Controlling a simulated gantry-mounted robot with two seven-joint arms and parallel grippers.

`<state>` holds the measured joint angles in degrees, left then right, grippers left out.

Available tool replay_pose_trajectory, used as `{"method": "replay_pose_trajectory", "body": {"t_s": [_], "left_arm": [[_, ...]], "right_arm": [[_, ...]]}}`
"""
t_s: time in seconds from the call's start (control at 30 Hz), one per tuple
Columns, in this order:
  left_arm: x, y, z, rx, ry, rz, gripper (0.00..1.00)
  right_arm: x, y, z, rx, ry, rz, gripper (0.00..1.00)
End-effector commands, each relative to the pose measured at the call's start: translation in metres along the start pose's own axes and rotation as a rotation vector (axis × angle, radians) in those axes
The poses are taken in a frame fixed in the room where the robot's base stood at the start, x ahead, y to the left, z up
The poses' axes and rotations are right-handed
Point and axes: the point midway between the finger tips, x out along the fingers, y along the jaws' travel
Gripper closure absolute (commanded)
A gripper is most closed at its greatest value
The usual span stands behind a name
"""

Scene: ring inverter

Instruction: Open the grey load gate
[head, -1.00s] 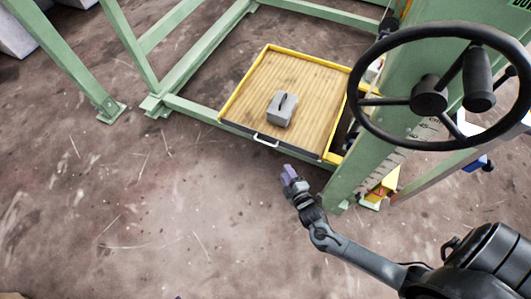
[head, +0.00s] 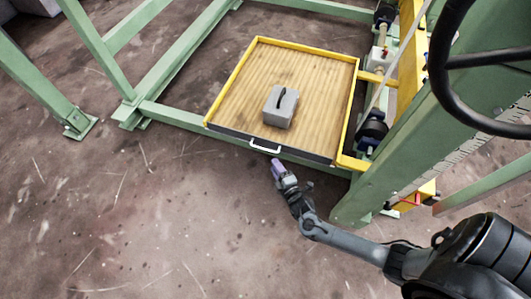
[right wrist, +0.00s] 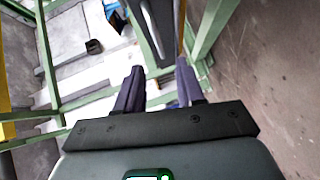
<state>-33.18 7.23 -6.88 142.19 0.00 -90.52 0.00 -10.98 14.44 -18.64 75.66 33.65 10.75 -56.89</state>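The grey load gate (head: 306,155) is a dark strip along the near edge of the yellow-framed wooden platform (head: 238,92). It stands closed across that edge, with a white handle (head: 265,147) on its outer face. My right gripper (head: 276,164) is just in front of the handle, slightly right of it; I cannot tell whether they touch. In the right wrist view its two dark fingers (right wrist: 158,82) are apart with a gap between them. A grey panel shows beyond that gap, probably the gate. My left gripper is not in view.
A grey weight (head: 281,107) with a dark handle rests on the platform. A green post (head: 408,140) and part of a black handwheel (head: 440,62) stand to the right. Green floor beams (head: 165,116) run at the left. The near floor is clear.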

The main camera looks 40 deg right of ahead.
Motion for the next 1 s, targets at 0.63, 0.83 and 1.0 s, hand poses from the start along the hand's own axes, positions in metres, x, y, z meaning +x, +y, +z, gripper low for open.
{"method": "replay_pose_trajectory", "body": {"t_s": [0.63, 0.83, 1.0], "left_arm": [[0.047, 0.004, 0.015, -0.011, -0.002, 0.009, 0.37], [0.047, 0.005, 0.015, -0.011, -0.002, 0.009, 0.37], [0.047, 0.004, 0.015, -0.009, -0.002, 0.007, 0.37]], "right_arm": [[0.085, -0.001, 0.0, 0.0, 0.0, 0.001, 0.62], [0.088, 0.001, 0.0, 0.0, 0.0, 0.0, 0.62], [0.088, 0.001, 0.0, 0.001, 0.0, 0.0, 0.62]]}}
